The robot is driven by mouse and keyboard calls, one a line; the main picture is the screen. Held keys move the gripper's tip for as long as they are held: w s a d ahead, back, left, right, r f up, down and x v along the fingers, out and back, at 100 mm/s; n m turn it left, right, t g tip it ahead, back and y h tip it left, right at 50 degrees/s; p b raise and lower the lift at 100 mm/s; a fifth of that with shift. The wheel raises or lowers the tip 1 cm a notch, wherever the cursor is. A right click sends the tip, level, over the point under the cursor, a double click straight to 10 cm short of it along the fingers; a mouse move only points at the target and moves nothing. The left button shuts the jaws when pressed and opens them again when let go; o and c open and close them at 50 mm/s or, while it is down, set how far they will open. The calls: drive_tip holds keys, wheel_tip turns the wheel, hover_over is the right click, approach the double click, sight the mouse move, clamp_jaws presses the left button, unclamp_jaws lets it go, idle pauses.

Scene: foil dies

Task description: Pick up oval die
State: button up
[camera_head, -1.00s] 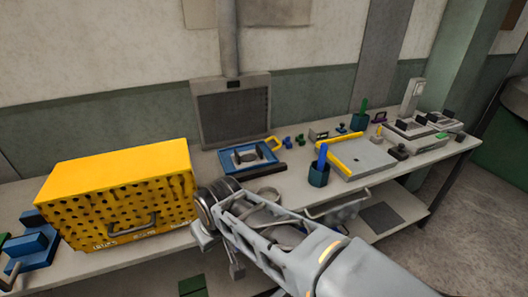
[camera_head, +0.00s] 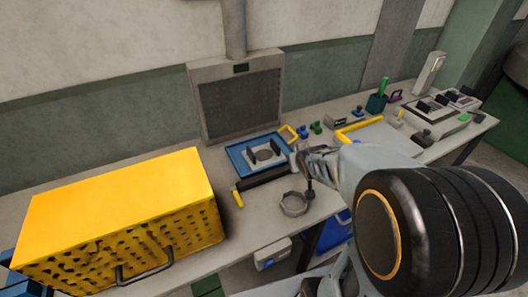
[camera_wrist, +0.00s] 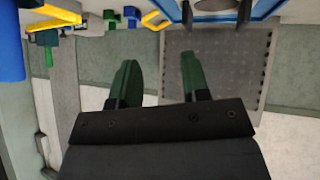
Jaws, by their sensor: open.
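My gripper (camera_wrist: 160,78) shows in the wrist view with its two green fingers spread apart and nothing between them. In the head view my arm reaches over the bench from the right, and its end is near the blue tray, where the fingers are hard to make out. The blue tray (camera_head: 240,164) holds a dark oval-looking piece (camera_head: 264,155) between dark uprights. I cannot tell whether that piece is the oval die. Small blue (camera_head: 303,131) and green (camera_head: 316,127) pieces stand right of the tray; they also show in the wrist view, blue (camera_wrist: 132,15) and green (camera_wrist: 110,18).
A yellow perforated box (camera_head: 110,205) fills the bench's left. A grey grille panel (camera_head: 240,98) stands behind the tray. A metal ring (camera_head: 294,204) and a dark bar (camera_head: 265,180) lie in front. A dark cup with a green handle (camera_head: 383,86) stands farther right.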

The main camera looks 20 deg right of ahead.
drive_tip(key=w+d+f+n+t+y, duration=0.1)
drive_tip(key=w+f+t+y, duration=0.1)
drive_tip(key=w+f+t, duration=0.15)
drive_tip(key=n+y+p, duration=0.1)
drive_tip(key=y+p, duration=0.1)
drive_tip(key=y, duration=0.1)
approach(277, 145)
drive_tip(key=shift+t, duration=0.25)
drive_tip(key=x, duration=0.4)
drive_tip(key=shift+w+f, duration=0.25)
drive_tip(key=shift+f, duration=0.05)
drive_tip(key=shift+p+x, duration=0.75)
drive_tip(key=shift+x, duration=1.9)
drive_tip(key=shift+c, duration=0.2)
clamp_jaws()
